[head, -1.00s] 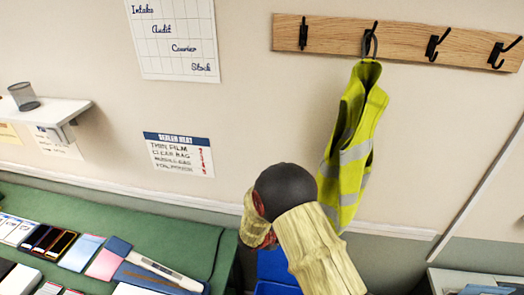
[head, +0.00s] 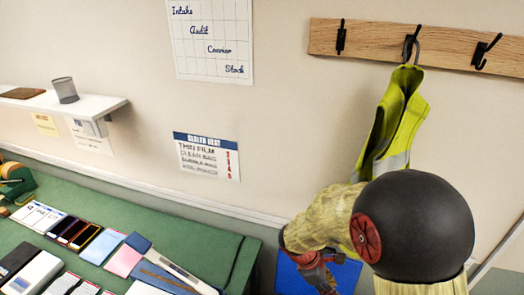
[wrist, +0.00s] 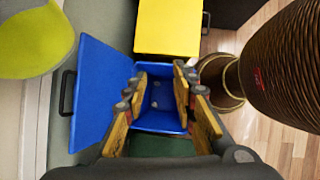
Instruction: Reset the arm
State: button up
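My gripper (wrist: 160,98) is open in the wrist view, with a finger on each side and nothing between them. It points at a blue bin (wrist: 156,122), whose inside shows between and beyond the fingers. A few small pale spots show inside the bin; I cannot tell what they are. A flat blue panel (wrist: 100,88) with a dark handle stands out at the bin's left. In the head view my gripper (head: 320,276) is partly seen in front of the blue bin (head: 290,282), below my bent arm.
A green-topped bench (head: 190,232) with phones, cards and boxes lies left. A hi-vis vest (head: 392,120) hangs from a hook rail (head: 375,42) behind my arm. A wall shelf (head: 100,105) holds a mesh cup (head: 65,90). A yellow box (wrist: 168,28) stands beyond the bin.

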jog(key=s+a+r+m+t+y+b, duration=0.1)
jog(key=s+r+m+t+y+b, duration=0.2)
jog(key=s+m+b, duration=0.4)
jog(key=s+a+r+m+t+y+b, duration=0.1)
jog(key=s+r+m+t+y+b, duration=0.2)
jog(key=s+m+b, duration=0.5)
jog(key=shift+a+r+m+b, duration=0.15)
jog(key=shift+r+m+b, duration=0.35)
jog(key=shift+r+b, duration=0.45)
jog(key=shift+f, duration=0.1)
